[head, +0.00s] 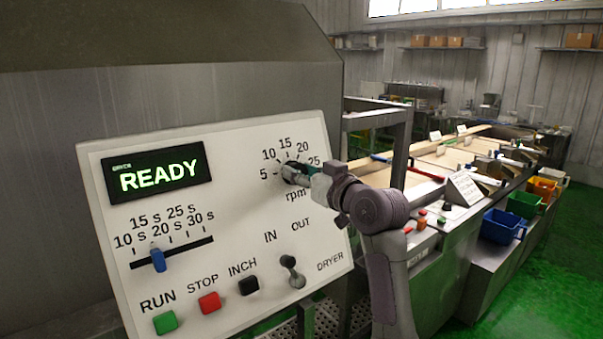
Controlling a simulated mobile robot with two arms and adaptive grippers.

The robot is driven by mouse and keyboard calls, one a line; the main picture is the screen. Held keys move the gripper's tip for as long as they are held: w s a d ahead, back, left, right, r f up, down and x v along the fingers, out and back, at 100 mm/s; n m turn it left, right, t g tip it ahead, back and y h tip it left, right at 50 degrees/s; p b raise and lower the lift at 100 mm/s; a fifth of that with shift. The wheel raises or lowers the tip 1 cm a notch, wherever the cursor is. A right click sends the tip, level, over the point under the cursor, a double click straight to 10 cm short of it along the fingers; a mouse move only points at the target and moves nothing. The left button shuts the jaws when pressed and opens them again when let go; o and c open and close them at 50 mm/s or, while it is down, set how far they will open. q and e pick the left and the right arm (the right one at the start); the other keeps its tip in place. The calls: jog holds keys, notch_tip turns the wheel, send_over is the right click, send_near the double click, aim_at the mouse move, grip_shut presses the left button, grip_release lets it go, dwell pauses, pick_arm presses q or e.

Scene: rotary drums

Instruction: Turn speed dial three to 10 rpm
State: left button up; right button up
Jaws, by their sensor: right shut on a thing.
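The speed dial (287,167) is a small dark knob at the upper right of a white panel (235,235) marked DRYER. Its printed scale shows 5, 10, 15, 20 and 25 above the word rpm. My right gripper (297,174) comes in from the right and is shut on the dial. The fingers cover much of the knob, so I cannot tell which number its pointer faces. My left gripper is not in view.
The panel also has a lit READY display (158,174), a blue slider (158,259), green, red and black buttons, and an IN/OUT lever (292,271). To the right are a long bench, a blue bin (502,226) and open green floor (545,290).

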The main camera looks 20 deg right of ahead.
jog(key=m+h, duration=0.2)
jog(key=m, duration=0.2)
jog(key=shift+m, duration=0.4)
jog(key=shift+m+h, duration=0.6)
jog(key=shift+m, duration=1.2)
jog(key=o, duration=1.1)
jog(key=shift+o, duration=0.2)
